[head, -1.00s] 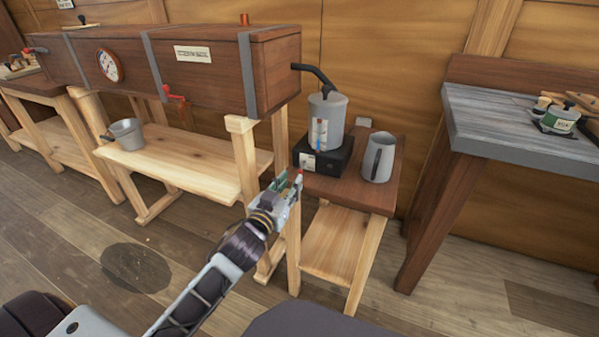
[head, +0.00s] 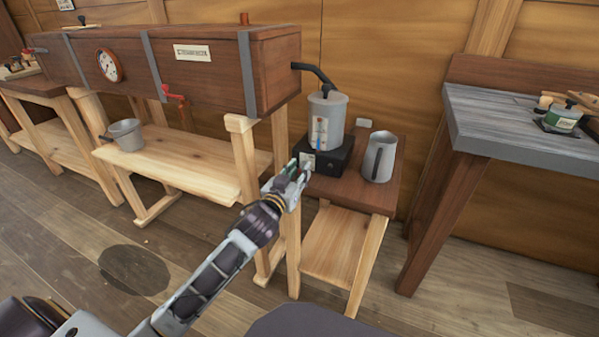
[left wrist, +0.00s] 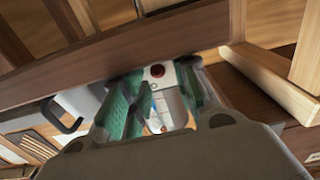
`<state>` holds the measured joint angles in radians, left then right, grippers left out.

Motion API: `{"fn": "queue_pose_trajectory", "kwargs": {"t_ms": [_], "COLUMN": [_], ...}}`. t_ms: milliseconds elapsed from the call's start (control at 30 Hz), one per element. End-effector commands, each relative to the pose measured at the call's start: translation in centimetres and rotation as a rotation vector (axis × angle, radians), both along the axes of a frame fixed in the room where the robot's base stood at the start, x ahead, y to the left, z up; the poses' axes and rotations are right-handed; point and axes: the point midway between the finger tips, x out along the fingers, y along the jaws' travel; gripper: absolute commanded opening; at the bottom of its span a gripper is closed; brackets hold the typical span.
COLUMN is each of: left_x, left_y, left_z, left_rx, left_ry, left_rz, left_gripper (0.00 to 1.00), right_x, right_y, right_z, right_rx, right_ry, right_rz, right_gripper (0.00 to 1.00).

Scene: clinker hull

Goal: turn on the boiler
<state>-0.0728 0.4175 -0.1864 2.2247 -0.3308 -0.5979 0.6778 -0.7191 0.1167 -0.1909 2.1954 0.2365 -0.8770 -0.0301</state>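The boiler (head: 328,118) is a grey cylinder with a gauge tube on its front, standing on a black base (head: 336,158) on a small side table. A pale switch panel (head: 307,161) is on the front of the base. In the left wrist view the panel (left wrist: 155,84) shows a round red button (left wrist: 157,71) between the fingers. My left gripper (head: 290,172) is just in front of the base, fingers apart and empty; its green-padded fingers also show in the left wrist view (left wrist: 158,98). I cannot tell whether it touches the panel. My right gripper is out of view.
A grey jug (head: 379,157) stands right of the boiler on the side table (head: 350,190). A black hose (head: 315,73) joins the boiler to the long wooden steam box (head: 200,75). A bucket (head: 126,135) sits on the bench at left. A grey-topped workbench (head: 510,125) stands at right.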

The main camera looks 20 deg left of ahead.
Motion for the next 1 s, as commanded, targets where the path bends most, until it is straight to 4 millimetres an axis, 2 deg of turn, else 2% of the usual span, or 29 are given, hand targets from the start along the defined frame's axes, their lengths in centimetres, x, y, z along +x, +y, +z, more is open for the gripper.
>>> {"fn": "queue_pose_trajectory", "kwargs": {"t_ms": [200, 567, 800, 1000], "left_x": [0.77, 0.88, 0.88, 0.87], "left_y": [-0.02, -0.03, -0.03, -0.03], "left_z": [-0.01, 0.01, 0.01, 0.03], "left_rx": [0.0, 0.0, 0.0, 0.0], "left_ry": [0.0, 0.0, 0.0, 0.001], "left_rz": [0.0, 0.0, 0.0, 0.0], "left_gripper": [0.29, 0.29, 0.0, 0.0], "right_x": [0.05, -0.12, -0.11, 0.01], "right_y": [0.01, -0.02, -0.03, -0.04], "right_z": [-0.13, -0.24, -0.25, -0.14], "right_rx": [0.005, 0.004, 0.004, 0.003], "right_ry": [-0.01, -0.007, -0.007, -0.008], "right_rz": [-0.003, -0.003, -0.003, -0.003], "right_gripper": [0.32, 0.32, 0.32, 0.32]}}
